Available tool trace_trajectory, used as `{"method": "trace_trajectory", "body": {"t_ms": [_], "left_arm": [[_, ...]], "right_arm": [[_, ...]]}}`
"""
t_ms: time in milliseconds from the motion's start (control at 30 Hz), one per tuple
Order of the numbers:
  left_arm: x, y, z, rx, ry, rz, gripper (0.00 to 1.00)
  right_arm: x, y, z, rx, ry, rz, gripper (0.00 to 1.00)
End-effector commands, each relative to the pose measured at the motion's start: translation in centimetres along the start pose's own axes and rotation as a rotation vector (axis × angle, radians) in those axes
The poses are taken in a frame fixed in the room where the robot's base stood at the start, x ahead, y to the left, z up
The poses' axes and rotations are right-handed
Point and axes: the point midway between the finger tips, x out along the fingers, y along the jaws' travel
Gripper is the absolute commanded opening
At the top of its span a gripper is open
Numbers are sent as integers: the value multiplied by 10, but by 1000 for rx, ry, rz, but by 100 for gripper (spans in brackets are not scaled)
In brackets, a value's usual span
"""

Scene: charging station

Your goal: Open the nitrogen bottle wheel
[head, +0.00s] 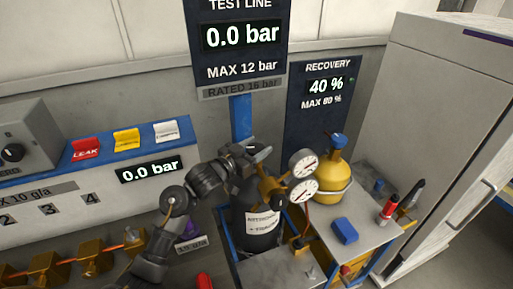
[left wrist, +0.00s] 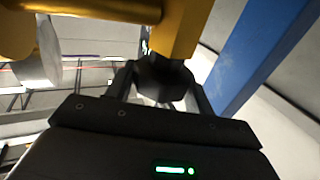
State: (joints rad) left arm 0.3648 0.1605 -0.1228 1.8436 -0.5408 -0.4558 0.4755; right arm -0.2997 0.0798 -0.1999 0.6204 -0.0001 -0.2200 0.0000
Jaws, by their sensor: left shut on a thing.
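The nitrogen bottle (head: 260,222) is a dark cylinder with a white label, standing upright in a blue-framed trolley. Its brass regulator (head: 270,188) carries two round white gauges (head: 304,164). My left arm reaches in from the lower left to the bottle's top. My left gripper (head: 255,154) is at the valve there. In the left wrist view my left gripper (left wrist: 162,92) has its two fingers on either side of the dark wheel (left wrist: 162,74), shut on it, below a brass-yellow body (left wrist: 180,28). The head view mostly hides the wheel behind the gripper. My right gripper is not in view.
A yellow recovery cylinder (head: 330,180) stands right of the gauges. A blue block (head: 344,231) and a red-capped tool (head: 388,209) are on the trolley top. The test line display (head: 240,38) reads 0.0 bar. A grey cabinet (head: 440,130) stands at the right.

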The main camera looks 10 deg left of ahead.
Motion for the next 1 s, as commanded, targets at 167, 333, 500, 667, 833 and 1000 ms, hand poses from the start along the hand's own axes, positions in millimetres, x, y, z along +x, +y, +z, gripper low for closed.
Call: {"method": "trace_trajectory", "body": {"t_ms": [167,333,500,667,833,1000], "left_arm": [[1,2,1,-4,8,-138,30],[1,1,0,-5,10,-272,30],[1,0,-2,-3,8,-350,30],[0,0,-2,0,3,-374,30],[0,-1,-2,0,2,-375,30],[-1,-1,-2,0,2,-374,65]], "right_arm": [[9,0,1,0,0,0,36],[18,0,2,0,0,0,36],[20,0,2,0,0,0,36],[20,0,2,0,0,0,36],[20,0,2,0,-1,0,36],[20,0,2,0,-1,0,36]]}}
